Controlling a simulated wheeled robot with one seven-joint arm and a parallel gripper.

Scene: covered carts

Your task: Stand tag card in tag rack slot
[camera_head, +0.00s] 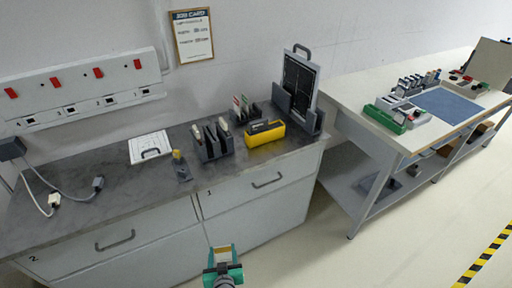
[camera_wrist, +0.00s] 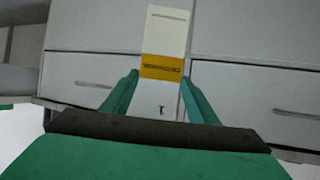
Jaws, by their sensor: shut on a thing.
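My gripper (camera_head: 224,252) is low in front of the cart's drawers, below and in front of the countertop. Its teal fingers show in the wrist view (camera_wrist: 160,98), shut on the tag card (camera_wrist: 166,30). The card is a pale upright strip with a yellow band across it; its print is too small to read. On the countertop, a dark slotted rack (camera_head: 211,143) stands near the middle, and a smaller dark rack (camera_head: 243,115) behind it holds upright cards. I cannot tell for sure which one is the tag rack.
A yellow box (camera_head: 265,134) stands right of the slotted rack. A dark handled panel (camera_head: 299,84) stands in a grey holder behind it. A small yellow-topped item (camera_head: 179,165) and white clipboard (camera_head: 150,147) lie left. A second workbench (camera_head: 374,121) stands right.

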